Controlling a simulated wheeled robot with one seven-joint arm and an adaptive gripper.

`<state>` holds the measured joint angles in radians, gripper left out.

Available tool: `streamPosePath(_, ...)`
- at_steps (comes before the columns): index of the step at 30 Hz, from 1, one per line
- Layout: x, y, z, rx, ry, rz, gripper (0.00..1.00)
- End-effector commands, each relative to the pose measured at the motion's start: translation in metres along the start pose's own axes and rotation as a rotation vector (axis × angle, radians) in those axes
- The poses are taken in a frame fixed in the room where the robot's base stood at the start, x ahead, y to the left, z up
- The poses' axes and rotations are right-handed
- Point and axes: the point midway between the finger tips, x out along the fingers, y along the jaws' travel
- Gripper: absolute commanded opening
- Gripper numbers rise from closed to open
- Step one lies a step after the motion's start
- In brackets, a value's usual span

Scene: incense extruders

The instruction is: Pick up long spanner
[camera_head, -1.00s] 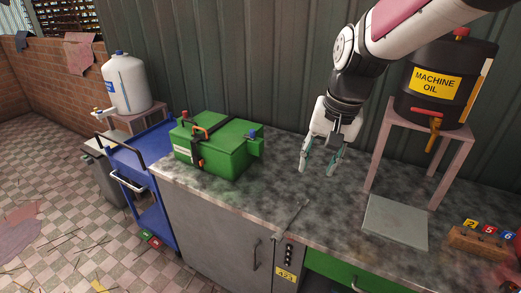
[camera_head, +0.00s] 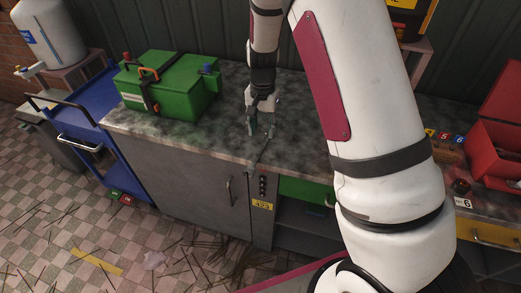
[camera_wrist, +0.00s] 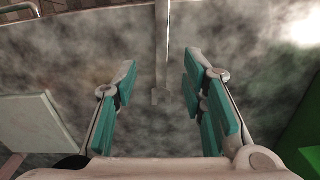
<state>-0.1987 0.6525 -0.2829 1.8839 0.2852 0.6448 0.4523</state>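The long spanner (camera_head: 261,157) is a thin grey bar lying on the mottled stone worktop, reaching the front edge. In the wrist view the spanner (camera_wrist: 162,45) runs down from the top middle, its near head lying on the stone between the lines of my two fingers. My gripper (camera_head: 261,130) is over the worktop close to the spanner. In the wrist view my gripper (camera_wrist: 161,68) is open and empty, with one teal-padded finger on each side of the spanner. Its exact height above the stone is hard to judge.
A green box (camera_head: 170,84) stands left on the worktop (camera_head: 120,120). In the wrist view a flat grey plate (camera_wrist: 35,125) lies at left. A red toolbox (camera_head: 495,150) is far right, and a blue trolley (camera_head: 95,150) stands left of the counter. Bare stone surrounds the spanner.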

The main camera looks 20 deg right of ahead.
Motion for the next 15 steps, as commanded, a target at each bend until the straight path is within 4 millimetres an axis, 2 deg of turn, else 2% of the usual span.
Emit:
streamPosePath(3,0.014,0.001,0.000,0.002,-0.001,0.000,0.38)
streamPosePath(10,0.029,0.000,0.003,0.000,-0.002,0.001,0.38)
streamPosePath(15,0.052,-0.001,0.009,0.001,-0.003,0.002,0.38)
